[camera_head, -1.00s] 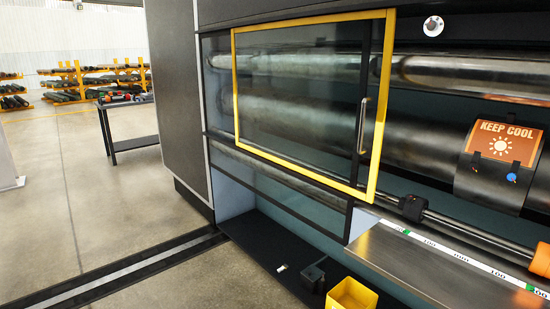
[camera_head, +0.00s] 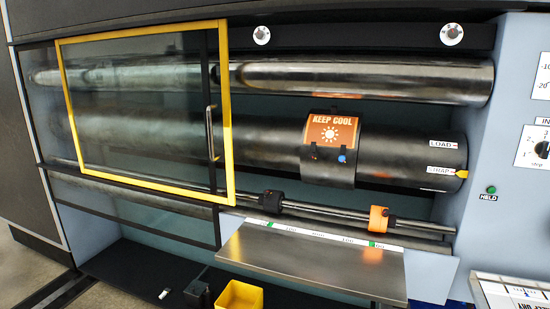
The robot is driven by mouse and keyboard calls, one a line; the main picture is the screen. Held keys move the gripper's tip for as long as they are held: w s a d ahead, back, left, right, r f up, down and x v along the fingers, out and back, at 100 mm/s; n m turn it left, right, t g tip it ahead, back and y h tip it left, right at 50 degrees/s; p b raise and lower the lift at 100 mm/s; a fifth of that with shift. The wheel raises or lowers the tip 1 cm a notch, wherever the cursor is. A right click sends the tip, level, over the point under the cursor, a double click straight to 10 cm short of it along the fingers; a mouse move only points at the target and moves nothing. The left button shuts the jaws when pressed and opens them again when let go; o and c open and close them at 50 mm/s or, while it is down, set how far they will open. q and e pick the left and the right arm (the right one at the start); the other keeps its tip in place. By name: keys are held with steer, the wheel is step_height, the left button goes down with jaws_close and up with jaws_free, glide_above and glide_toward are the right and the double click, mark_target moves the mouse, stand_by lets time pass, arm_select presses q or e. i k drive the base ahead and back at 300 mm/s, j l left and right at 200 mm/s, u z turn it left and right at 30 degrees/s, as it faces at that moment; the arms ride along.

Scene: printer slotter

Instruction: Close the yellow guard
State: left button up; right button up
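The yellow guard (camera_head: 224,115) is a yellow-framed clear sliding panel on the left part of the machine's front opening. A vertical metal handle (camera_head: 209,132) sits near its right edge. The guard covers the left part of the rollers. The opening to its right is uncovered and shows the rollers and a black sleeve with an orange KEEP COOL label (camera_head: 333,133). Neither of my grippers is in view.
A metal shelf (camera_head: 310,264) juts out below the opening. A yellow bin (camera_head: 240,296) stands at the bottom. An orange clamp (camera_head: 378,222) sits on the lower rod. A control panel with a dial (camera_head: 541,149) is at the right.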

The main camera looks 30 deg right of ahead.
mark_target(221, 24)
steer(key=i+j+z, duration=0.25)
steer(key=i+j, duration=0.95)
steer(key=i, duration=0.15)
